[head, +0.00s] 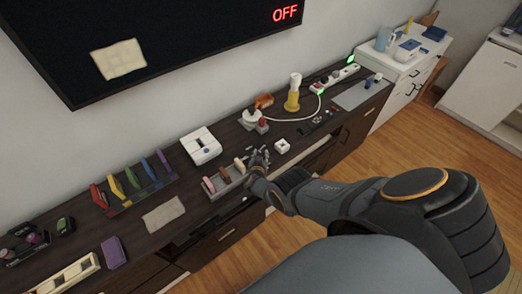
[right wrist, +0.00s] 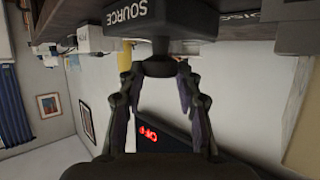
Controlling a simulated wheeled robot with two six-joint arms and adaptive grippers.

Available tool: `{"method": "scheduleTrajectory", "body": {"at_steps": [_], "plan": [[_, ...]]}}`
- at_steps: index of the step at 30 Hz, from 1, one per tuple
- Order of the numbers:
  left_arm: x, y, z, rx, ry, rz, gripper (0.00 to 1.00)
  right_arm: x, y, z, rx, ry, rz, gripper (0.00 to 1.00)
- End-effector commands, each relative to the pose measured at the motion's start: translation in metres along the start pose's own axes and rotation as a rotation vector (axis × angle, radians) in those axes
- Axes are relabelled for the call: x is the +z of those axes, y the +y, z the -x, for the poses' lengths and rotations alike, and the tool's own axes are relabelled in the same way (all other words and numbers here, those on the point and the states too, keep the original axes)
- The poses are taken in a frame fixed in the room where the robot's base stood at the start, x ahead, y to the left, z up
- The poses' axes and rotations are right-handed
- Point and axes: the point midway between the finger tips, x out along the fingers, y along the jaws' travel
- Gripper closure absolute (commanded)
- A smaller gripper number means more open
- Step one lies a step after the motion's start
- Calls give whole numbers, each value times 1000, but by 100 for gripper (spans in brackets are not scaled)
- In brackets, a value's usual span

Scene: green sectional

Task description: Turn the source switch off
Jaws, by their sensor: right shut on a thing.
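The source switch shows in the right wrist view as a dark block lettered SOURCE (right wrist: 125,14), with a short dark round part below it. My right gripper (right wrist: 160,72) has its two fingertips at either side of that round part and is shut on it. In the head view my right gripper (head: 257,160) is at the right end of a low grey rack (head: 212,192) with several coloured upright handles. The gripper hides what it holds there. The wall screen (head: 180,35) shows red OFF lettering. My left gripper is not in view.
A white box (head: 201,146) and a small white block (head: 282,146) stand near the gripper. A yellow-and-white bottle (head: 293,95) and a lit power strip (head: 335,76) are farther right. A rack of coloured pieces (head: 132,186) is at left.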

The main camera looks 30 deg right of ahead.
Motion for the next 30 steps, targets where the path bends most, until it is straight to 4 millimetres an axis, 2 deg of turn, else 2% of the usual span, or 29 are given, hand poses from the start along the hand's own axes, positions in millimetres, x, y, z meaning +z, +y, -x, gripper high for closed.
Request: {"method": "scheduleTrajectory", "body": {"at_steps": [15,16,21,30], "plan": [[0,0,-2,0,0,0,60,2,0,1,17,-5,-6,98],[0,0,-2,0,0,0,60,2,0,1,17,-5,-6,65],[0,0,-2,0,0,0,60,2,-1,1,17,-4,-6,43],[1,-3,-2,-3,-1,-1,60,1,0,1,17,-4,-6,43]]}}
